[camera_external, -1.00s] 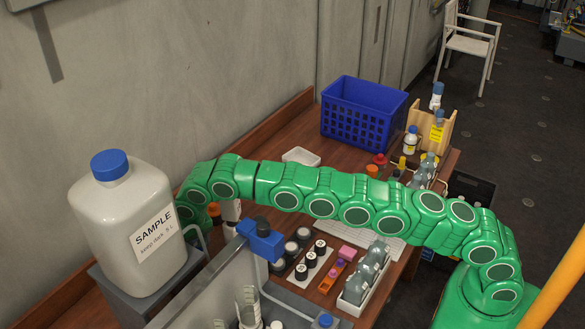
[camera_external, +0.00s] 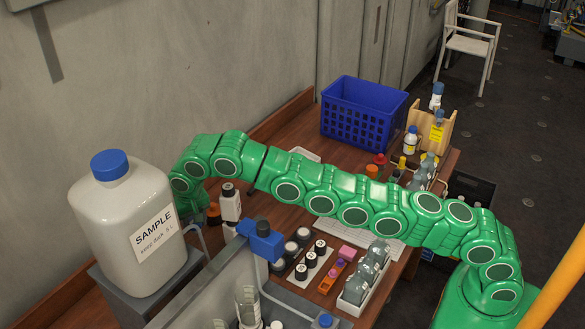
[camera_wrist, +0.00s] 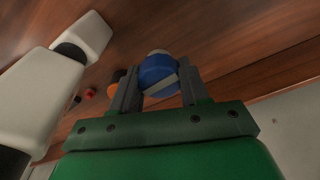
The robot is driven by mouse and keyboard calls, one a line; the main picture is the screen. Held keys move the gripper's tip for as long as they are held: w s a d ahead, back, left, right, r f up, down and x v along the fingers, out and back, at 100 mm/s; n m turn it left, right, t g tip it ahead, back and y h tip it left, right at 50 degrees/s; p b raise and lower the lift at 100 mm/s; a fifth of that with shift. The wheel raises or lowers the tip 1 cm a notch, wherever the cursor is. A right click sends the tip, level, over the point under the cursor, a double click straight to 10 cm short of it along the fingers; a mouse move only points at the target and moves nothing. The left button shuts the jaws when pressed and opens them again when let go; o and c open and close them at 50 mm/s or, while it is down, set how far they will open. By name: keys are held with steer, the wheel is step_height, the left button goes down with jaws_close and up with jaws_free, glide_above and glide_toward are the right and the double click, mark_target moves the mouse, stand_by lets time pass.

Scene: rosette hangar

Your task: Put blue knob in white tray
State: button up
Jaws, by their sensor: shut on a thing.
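The blue knob (camera_wrist: 158,78) is between the two fingers of my gripper (camera_wrist: 158,70) in the wrist view, which is shut on it. A pale part shows at the knob's far end. In the outside view the last links of my arm are by the large sample jug, and the gripper and knob are hidden. The white tray (camera_external: 305,153) lies on the table left of the blue basket, partly covered by my arm. The tray is well to the right of my arm's end.
The sample jug (camera_external: 128,225) stands close beside my arm's end. A white bottle (camera_external: 230,206) with a dark cap is near it. A blue basket (camera_external: 362,118) stands behind the tray. Small bottles and a rack (camera_external: 365,275) fill the front.

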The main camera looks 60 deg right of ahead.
steer(key=shift+n, duration=0.3)
steer(key=d, duration=0.1)
steer(key=w+d+r, duration=0.1)
steer(key=d, duration=0.1)
steer(key=w+d, duration=0.1)
steer(key=d, duration=0.1)
steer(key=shift+r, duration=0.4)
steer(key=shift+d, duration=0.1)
steer(key=shift+d+r, duration=0.1)
steer(key=shift+d, duration=0.1)
